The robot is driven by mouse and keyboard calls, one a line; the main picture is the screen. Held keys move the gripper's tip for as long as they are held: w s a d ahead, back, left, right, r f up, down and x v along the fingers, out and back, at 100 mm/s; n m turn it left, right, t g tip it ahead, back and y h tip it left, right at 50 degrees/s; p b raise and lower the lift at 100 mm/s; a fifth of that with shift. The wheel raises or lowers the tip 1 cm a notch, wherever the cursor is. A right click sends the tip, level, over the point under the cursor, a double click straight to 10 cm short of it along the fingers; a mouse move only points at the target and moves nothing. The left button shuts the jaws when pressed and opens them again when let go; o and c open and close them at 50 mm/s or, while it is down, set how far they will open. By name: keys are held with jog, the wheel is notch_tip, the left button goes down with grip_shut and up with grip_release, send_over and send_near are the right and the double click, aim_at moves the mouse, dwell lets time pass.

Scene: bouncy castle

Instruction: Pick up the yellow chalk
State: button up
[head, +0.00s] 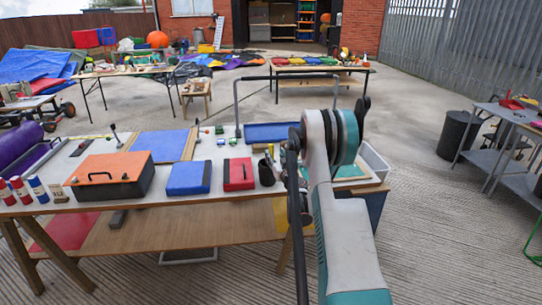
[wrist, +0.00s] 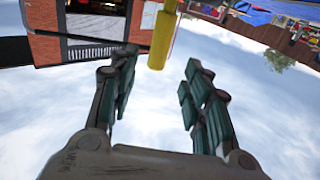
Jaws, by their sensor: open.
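In the wrist view, which appears upside down, a smooth yellow bar (wrist: 163,35) comes in from the top edge, and its blunt free end lies between the lines of my fingers. It looks like the yellow chalk, but its other end is out of the picture and I cannot tell how far off it is. My gripper (wrist: 158,85) is open, with a finger on each side and a clear gap between them; nothing shows touching the pads. In the head view my arm hides the gripper, and I cannot make out the chalk there.
The workbench (head: 190,207) carries an orange-lidded toolbox (head: 110,172), a blue case (head: 189,177), a red case (head: 239,174) and a blue tray (head: 268,131). A dark bin (head: 458,135) and grey table (head: 500,115) stand right. Open concrete lies between the bench and farther tables.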

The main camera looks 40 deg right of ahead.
aim_at(272, 151)
jog(key=x, duration=0.2)
jog(key=shift+w+d, duration=0.1)
jog(key=shift+w, duration=0.1)
jog(key=x, duration=0.1)
jog(key=b+x, duration=0.2)
jog(key=x, duration=0.1)
jog(key=shift+d+f, duration=0.15)
jog(key=shift+f, duration=0.2)
jog(key=shift+w+d+r, duration=0.1)
jog(key=shift+w+d, duration=0.1)
jog(key=shift+w, duration=0.3)
grip_shut()
jog(key=shift+r, duration=0.2)
notch_tip(272, 151, up, 20)
jog(key=p, duration=0.5)
jog(key=shift+p, duration=0.3)
jog(key=shift+f, duration=0.2)
